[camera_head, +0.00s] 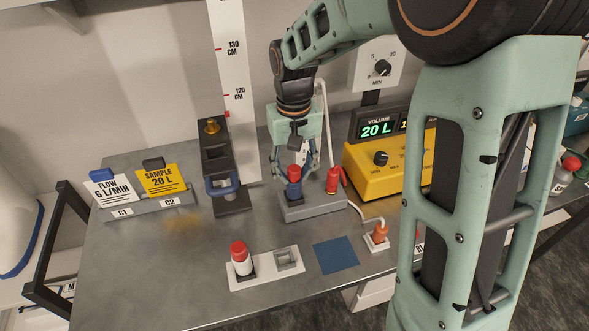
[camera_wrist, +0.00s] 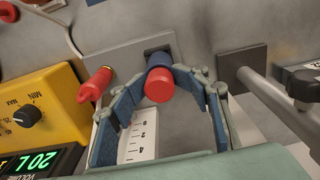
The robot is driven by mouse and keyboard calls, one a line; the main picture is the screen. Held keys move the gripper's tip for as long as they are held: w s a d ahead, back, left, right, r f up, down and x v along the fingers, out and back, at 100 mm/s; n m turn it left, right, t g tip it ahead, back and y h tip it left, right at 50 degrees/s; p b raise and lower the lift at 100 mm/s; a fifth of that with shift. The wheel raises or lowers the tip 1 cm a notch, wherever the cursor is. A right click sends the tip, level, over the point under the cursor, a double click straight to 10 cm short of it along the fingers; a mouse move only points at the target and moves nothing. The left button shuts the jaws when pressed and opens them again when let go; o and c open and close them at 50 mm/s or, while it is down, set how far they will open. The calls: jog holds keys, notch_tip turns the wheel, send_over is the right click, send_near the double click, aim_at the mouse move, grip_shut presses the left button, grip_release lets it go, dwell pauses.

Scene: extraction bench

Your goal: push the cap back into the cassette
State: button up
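The cassette with a dark blue body (camera_head: 293,190) stands upright in a grey block, with a red cap (camera_head: 293,172) on its top. In the wrist view the red cap (camera_wrist: 159,86) faces the camera, with the blue body partly hidden behind it. My gripper (camera_head: 296,178) points down at this cassette from above. Its fingers (camera_wrist: 161,80) look spread, one on each side of the cassette. Whether either finger touches it cannot be told.
A red connector (camera_head: 333,181) with a hose stands close beside the cassette. A yellow pump (camera_head: 385,172) is to the right, and a dark stand with a blue handle (camera_head: 222,188) to the left. A red-capped white piece (camera_head: 241,258) stands in front. A blue pad (camera_head: 335,254) lies clear.

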jog(key=shift+o, duration=0.5)
jog(key=shift+s+f, duration=0.1)
jog(key=shift+f, duration=0.5)
jog(key=shift+s+r, duration=0.1)
jog(key=shift+r, duration=0.1)
jog(key=r, duration=1.2)
jog(key=shift+w, duration=0.25)
jog(key=shift+w, duration=0.1)
